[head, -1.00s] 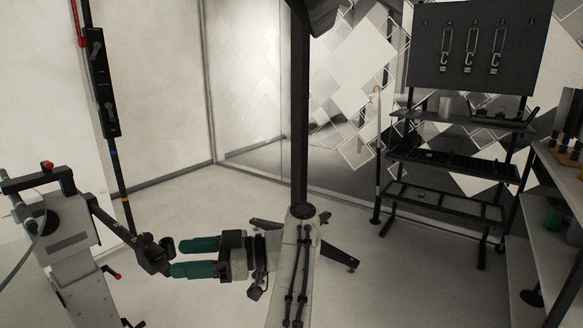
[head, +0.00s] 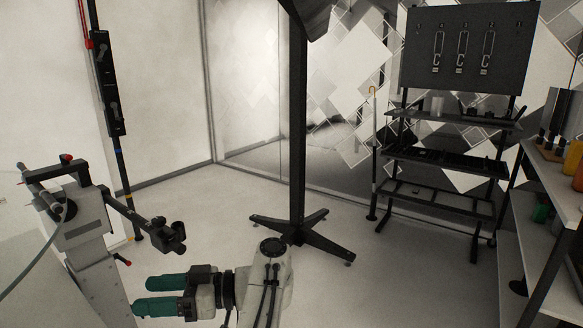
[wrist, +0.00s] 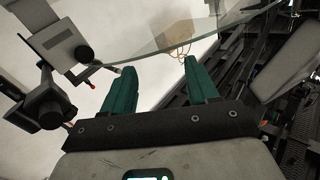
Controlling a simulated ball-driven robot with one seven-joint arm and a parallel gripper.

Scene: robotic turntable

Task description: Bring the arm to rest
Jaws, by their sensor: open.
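My gripper (head: 162,294) is at the bottom of the head view, left of centre, with its two green fingers pointing left. The fingers are apart with nothing between them. In the wrist view the gripper (wrist: 155,78) also shows open and empty. My arm comes up from the bottom edge of the head view, and much of it is out of the picture.
A grey machine (head: 82,222) with a dark side arm (head: 150,226) stands left of my gripper. A black stand (head: 298,219) rises behind it. A shelf rack (head: 438,206) and a side bench (head: 548,205) are at right. Open floor lies between.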

